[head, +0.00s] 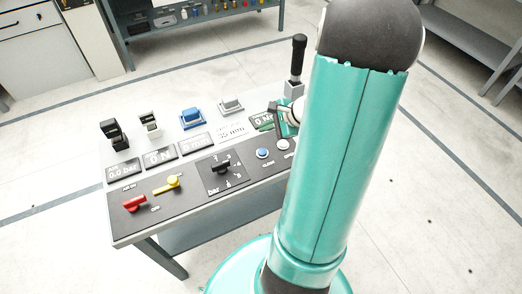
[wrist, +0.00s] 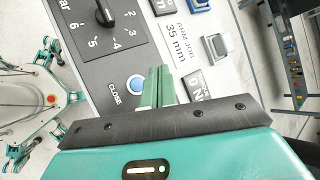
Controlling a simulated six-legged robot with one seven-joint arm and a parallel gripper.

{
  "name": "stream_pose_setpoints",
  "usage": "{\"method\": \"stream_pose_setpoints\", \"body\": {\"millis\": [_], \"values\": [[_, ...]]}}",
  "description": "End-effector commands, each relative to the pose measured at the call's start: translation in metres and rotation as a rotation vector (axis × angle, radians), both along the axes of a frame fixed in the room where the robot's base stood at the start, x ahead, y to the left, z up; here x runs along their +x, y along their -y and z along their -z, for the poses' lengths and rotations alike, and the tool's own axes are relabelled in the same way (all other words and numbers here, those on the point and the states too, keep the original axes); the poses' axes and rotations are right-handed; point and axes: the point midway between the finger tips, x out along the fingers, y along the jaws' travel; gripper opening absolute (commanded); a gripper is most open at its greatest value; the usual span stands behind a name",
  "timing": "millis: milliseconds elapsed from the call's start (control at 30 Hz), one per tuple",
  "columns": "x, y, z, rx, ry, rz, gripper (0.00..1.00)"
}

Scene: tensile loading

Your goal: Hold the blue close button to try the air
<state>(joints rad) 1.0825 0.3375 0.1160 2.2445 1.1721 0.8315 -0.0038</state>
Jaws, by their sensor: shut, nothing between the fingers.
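The round blue close button (head: 263,153) sits on the dark front strip of the console, right of the black dial. In the wrist view the blue button (wrist: 136,84) shows beside its CLOSE label, clear of the fingers. My gripper (head: 283,128) is over the right part of the console, behind the button in the head view and partly hidden by my arm. In the wrist view my gripper (wrist: 160,72) has its green fingers together and empty, just right of the button. I cannot tell their height above the panel.
A pale round button (head: 283,145) lies right of the blue one. The black dial (head: 222,167), yellow lever (head: 173,182) and red lever (head: 134,203) are to the left. A square blue button (head: 192,117) and a tall black-handled lever (head: 297,62) stand behind.

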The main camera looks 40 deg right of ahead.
Motion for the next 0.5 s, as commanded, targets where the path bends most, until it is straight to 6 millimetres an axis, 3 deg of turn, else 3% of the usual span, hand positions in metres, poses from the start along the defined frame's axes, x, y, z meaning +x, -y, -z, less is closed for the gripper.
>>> {"method": "stream_pose_setpoints", "body": {"millis": [233, 500], "values": [[0.000, 0.000, 0.010, 0.002, -0.002, -0.001, 0.00], [0.001, 0.000, 0.045, 0.004, -0.003, -0.002, 0.00]]}}
